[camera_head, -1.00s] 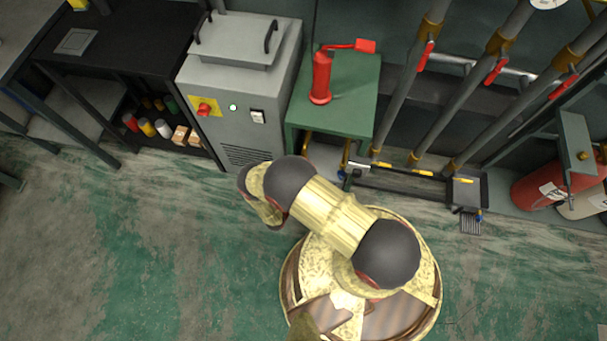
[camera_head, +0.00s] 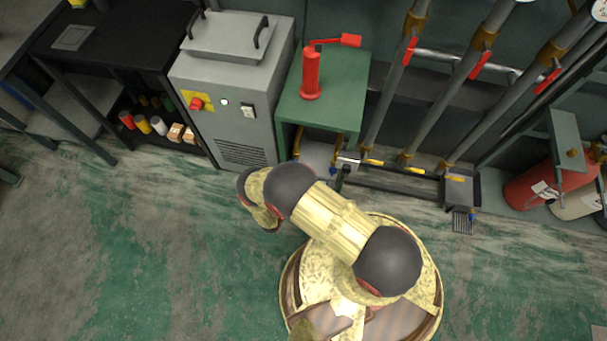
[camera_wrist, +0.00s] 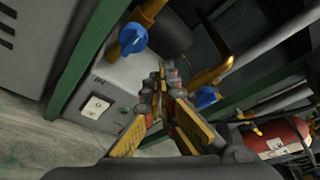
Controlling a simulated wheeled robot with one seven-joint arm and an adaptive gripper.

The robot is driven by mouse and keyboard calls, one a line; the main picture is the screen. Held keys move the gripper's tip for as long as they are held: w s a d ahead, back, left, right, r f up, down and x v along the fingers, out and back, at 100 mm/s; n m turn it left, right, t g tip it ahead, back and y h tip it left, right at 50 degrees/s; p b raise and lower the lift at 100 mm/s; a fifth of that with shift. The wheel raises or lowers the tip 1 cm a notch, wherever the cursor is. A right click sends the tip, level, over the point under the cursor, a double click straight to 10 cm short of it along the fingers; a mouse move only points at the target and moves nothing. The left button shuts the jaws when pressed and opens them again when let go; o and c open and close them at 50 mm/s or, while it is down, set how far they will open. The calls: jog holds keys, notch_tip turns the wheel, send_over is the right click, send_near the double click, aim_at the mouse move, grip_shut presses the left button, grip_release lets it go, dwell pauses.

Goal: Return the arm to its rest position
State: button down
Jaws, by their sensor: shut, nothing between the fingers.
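My gripper (camera_wrist: 162,75) shows in the wrist view with its yellow and grey fingers drawn together and nothing between them. It points toward a grey unit (camera_wrist: 110,85) with a white switch under the green stand. Two blue valve handles are near the fingertips, one at the upper left (camera_wrist: 133,38) and one at the right (camera_wrist: 206,97); I cannot tell how far apart they are from the fingers. In the head view my folded arm (camera_head: 330,220) rises over my round base, and the gripper is hidden below it.
A green stand (camera_head: 345,90) carries a red hand-pump-like device (camera_head: 311,75). A grey cabinet (camera_head: 235,95) with a red knob is left of it. Pipes with red levers (camera_head: 480,65) and a red cylinder (camera_head: 535,187) are at the right. The floor (camera_head: 120,260) at the left is clear.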

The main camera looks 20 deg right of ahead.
jog(key=f+p+v, duration=0.1)
jog(key=v, duration=0.6)
jog(key=shift+a+f, duration=0.2)
jog(key=shift+f, duration=0.1)
